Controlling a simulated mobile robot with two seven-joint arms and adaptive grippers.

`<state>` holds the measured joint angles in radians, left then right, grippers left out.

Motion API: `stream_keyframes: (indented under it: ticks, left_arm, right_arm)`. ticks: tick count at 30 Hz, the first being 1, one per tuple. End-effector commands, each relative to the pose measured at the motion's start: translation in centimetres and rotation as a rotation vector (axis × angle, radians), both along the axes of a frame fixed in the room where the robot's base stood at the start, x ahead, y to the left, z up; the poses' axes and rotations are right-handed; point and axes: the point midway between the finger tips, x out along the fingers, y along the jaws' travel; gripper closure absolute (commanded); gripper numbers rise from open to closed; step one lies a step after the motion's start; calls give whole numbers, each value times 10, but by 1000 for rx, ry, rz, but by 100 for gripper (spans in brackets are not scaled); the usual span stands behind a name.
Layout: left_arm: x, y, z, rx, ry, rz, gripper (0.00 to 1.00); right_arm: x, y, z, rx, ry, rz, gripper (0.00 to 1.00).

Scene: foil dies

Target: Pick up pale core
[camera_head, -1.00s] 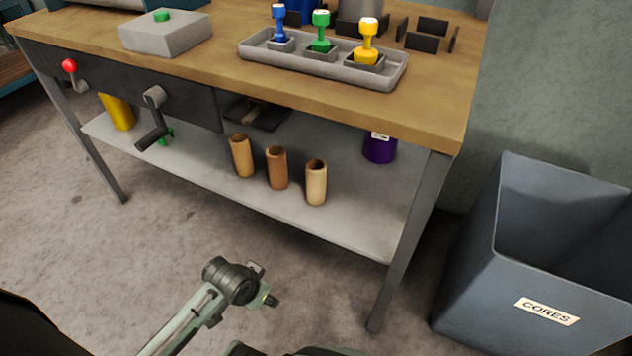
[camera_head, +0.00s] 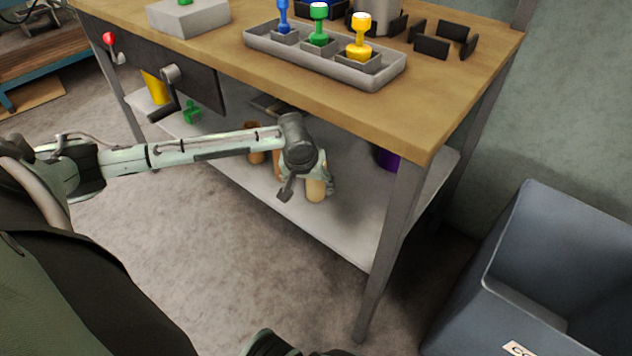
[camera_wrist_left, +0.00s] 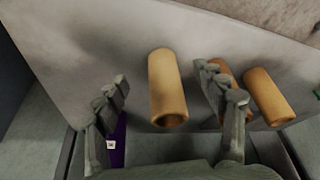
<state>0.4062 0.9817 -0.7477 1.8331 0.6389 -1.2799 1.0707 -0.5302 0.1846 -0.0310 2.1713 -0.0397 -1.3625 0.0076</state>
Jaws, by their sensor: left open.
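The pale core (camera_head: 316,190), a light tan hollow tube, stands on the grey lower shelf (camera_head: 340,225) of the workbench, partly hidden by my left gripper (camera_head: 310,182). In the left wrist view, the pale core (camera_wrist_left: 167,88) lies between the two spread fingers of my left gripper (camera_wrist_left: 163,78), with space on both sides. The gripper is open. Two browner cores stand beside it: the middle one (camera_head: 277,165) is mostly hidden behind my arm, and the far one (camera_head: 255,156) is partly hidden. My right gripper is not in view.
The wooden bench top (camera_head: 440,100) overhangs the shelf, and a bench leg (camera_head: 385,260) stands right of the cores. A purple container (camera_head: 388,158) stands farther back on the shelf. A blue-grey bin (camera_head: 500,305) with a partly cut-off label is at right.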

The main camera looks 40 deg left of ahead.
Motion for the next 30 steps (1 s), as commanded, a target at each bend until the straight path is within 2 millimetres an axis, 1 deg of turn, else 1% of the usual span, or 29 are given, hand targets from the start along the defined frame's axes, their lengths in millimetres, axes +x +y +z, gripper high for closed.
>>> stream_keyframes:
  ticks: [1,3,8,10,14,15,18,21,24,28,29,30]
  left_arm:
    - [9,3,1,-1,-2,1,30]
    - [16,6,0,-1,-1,1,30]
    - [24,9,0,-1,0,-1,30]
    - [31,12,0,0,-1,0,30]
    - [52,20,0,0,-2,1,30]
    - [55,21,-6,-1,1,0,30]
    - [58,22,-20,-1,2,-2,30]
    - [61,24,-27,0,0,-3,30]
    - [62,24,-28,0,0,-3,30]
    - [62,24,-28,0,0,-3,30]
    - [61,24,-28,0,0,-3,31]
    - [61,24,-28,0,0,-3,36]
  right_arm:
    - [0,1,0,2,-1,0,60]
    - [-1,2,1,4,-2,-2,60]
    - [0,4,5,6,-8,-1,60]
    - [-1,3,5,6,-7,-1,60]
    - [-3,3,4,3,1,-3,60]
    - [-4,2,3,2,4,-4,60]
    - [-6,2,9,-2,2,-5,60]
    - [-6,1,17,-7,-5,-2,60]
    - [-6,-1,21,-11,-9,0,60]
    - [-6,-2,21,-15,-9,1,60]
    - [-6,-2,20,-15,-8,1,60]
    - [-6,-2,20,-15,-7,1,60]
